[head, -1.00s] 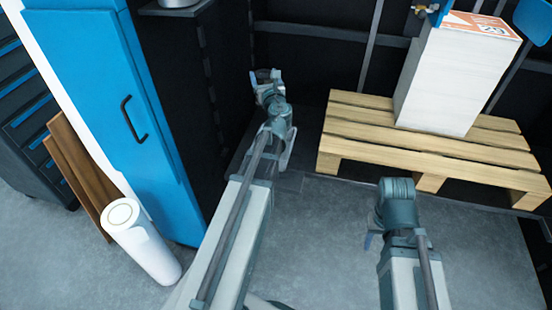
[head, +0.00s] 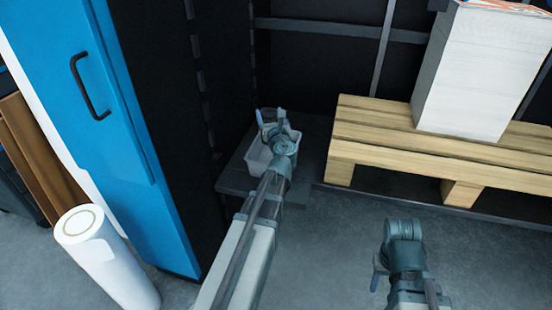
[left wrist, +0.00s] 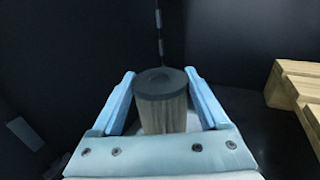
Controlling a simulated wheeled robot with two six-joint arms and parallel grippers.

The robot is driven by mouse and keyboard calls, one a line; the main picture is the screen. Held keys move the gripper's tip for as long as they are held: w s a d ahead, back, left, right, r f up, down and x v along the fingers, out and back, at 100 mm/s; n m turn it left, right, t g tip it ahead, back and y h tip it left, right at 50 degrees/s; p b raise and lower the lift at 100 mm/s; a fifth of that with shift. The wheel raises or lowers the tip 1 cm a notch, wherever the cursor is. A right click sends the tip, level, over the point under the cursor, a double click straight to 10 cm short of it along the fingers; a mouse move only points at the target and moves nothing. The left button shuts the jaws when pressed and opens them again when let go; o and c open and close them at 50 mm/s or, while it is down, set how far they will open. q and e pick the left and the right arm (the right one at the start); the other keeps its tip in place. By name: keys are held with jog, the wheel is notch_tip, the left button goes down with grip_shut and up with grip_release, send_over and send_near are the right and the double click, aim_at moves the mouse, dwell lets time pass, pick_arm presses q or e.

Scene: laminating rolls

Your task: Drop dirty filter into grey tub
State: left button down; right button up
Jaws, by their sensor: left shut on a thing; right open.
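The dirty filter (left wrist: 162,112), a ribbed brownish cylinder with a dark grey end cap, sits between the two blue fingers of my left gripper (left wrist: 163,95) in the left wrist view. The gripper is shut on it. In the head view the left gripper (head: 271,120) is above the light grey tub (head: 256,161). The arm and gripper hide much of the tub, and its inside is mostly hidden. I cannot make out the filter clearly in the head view. My right gripper (head: 377,272) is open, low at the right, away from the tub; its fingers are mostly hidden.
The tub stands on a dark low platform (head: 234,183) beside a blue-doored cabinet (head: 95,120). A wooden pallet (head: 385,150) with a white stack (head: 480,75) is at the right. A white roll (head: 105,258) stands at the left. The grey floor ahead is clear.

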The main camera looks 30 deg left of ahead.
pick_arm(q)
jog(key=shift+f+b, duration=2.9)
jog(key=shift+f, duration=0.1)
pick_arm(e)
notch_tip(320, 180, down, 6)
pick_arm(q)
grip_release()
jog(key=shift+s+d, duration=0.1)
